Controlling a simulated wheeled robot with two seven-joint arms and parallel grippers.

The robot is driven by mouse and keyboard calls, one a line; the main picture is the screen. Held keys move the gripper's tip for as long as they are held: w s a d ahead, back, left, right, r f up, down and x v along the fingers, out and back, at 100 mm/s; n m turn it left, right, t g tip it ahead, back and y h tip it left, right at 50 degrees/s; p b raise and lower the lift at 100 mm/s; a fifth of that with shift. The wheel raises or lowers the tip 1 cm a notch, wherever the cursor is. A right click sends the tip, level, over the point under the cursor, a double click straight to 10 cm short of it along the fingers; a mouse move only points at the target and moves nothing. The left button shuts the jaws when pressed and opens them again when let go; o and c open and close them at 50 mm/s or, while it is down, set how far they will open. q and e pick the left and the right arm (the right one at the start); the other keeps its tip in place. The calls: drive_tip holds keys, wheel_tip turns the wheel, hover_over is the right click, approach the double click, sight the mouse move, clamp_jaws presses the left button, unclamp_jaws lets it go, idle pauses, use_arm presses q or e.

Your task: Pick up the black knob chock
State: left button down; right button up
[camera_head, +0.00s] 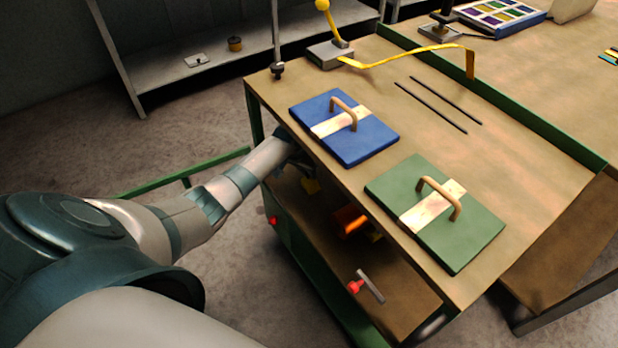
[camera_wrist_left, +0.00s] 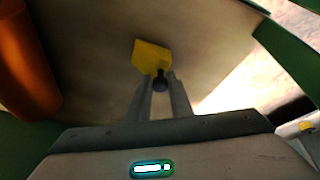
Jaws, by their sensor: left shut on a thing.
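The black knob chock is a yellow block (camera_wrist_left: 150,56) with a dark knob (camera_wrist_left: 160,82), seen in the left wrist view. My left gripper (camera_wrist_left: 161,88) is shut on the knob, with one finger on each side of it. My left gripper (camera_head: 297,160) reaches in there from the left and is partly hidden by the tabletop. I cannot tell whether the chock touches the shelf. My right gripper is in neither view.
The tabletop (camera_head: 375,95) above carries a blue board (camera_head: 365,145) and a green board (camera_head: 470,235), both with handles. On the lower shelf (camera_head: 405,305) are an orange object (camera_head: 347,220) and a red-ended tool (camera_head: 370,286). The orange object is left of my gripper in the wrist view (camera_wrist_left: 25,65).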

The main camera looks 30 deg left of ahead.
sight(306, 173)
use_arm(q)
drive_tip(key=shift+a+r, duration=0.1)
drive_tip(key=shift+r, duration=0.35)
drive_tip(key=v, duration=0.2)
drive_tip(key=shift+s+r, duration=0.1)
drive_tip(key=shift+r, duration=0.2)
drive_tip(key=s+a+p, duration=0.1)
drive_tip(key=s, duration=1.6)
drive_tip(key=shift+a, duration=0.15)
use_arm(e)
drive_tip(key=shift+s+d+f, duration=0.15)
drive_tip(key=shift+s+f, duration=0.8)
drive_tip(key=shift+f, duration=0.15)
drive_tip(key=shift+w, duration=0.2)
